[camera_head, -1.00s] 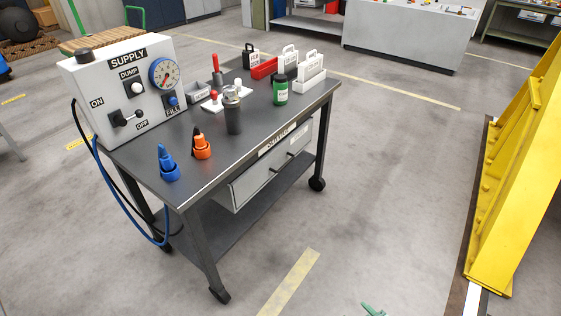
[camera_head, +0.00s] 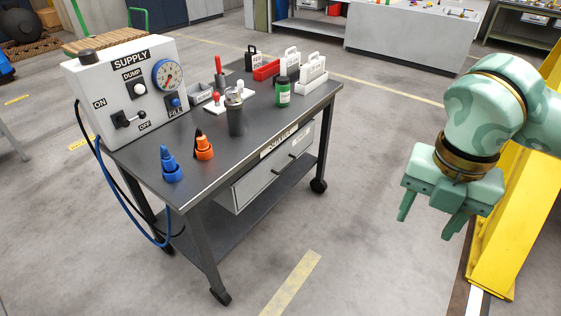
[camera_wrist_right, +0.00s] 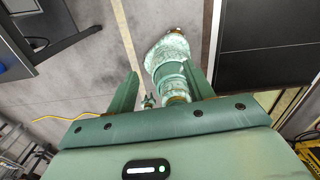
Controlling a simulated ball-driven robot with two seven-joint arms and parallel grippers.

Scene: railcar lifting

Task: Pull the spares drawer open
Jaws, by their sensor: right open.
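The spares drawer (camera_head: 250,188) is a light grey box front with a dark handle, under the top of the dark workbench cart (camera_head: 205,180). It looks shut. My right gripper (camera_head: 426,226) is open and empty, fingers pointing down, over the floor well to the right of the bench and apart from the drawer. Its two open fingers also show in the right wrist view (camera_wrist_right: 161,72), with nothing between them that I can tell is held. My left gripper is not visible in the head view.
On the bench stand a supply box (camera_head: 125,90), blue (camera_head: 171,165) and orange (camera_head: 203,146) nozzles, a dark metal cylinder (camera_head: 235,115) and a green bottle (camera_head: 283,92). A yellow steel frame (camera_head: 520,220) rises at the right. The floor between is clear.

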